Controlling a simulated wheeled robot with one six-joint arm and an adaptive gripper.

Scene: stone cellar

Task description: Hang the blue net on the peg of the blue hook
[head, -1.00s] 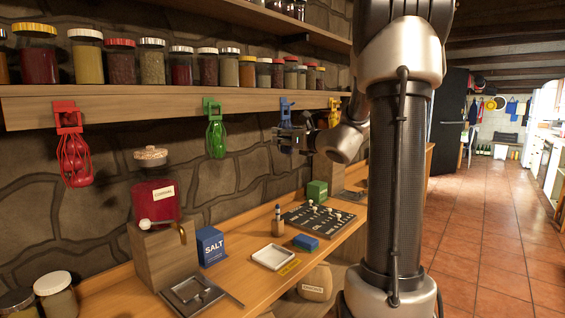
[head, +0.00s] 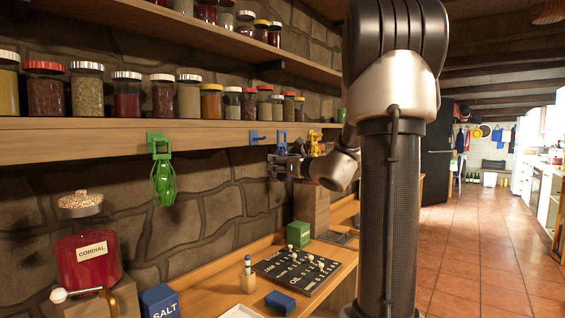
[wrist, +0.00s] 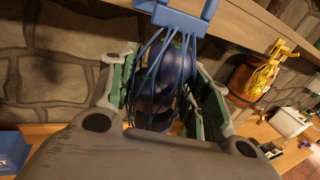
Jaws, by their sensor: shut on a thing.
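The blue hook (head: 255,137) is on the front edge of the lower shelf in the head view, with its peg pointing right. The blue net (wrist: 165,75) hangs below a blue loop handle (wrist: 185,18) and holds dark round things. In the head view the loop (head: 282,138) stands upright just right of the peg, seemingly apart from it; the depth between them is hard to tell. My gripper (head: 285,165) is below the loop. In the wrist view its green-lined fingers are shut around the net's body. The peg is not clear in the wrist view.
A green net (head: 163,182) hangs from a green hook (head: 157,140) to the left. A yellow hook (head: 314,138) is close on the right, and its yellow net (wrist: 258,78) shows in the wrist view. Jars line the shelf (head: 80,140) above. A counter (head: 205,283) runs below.

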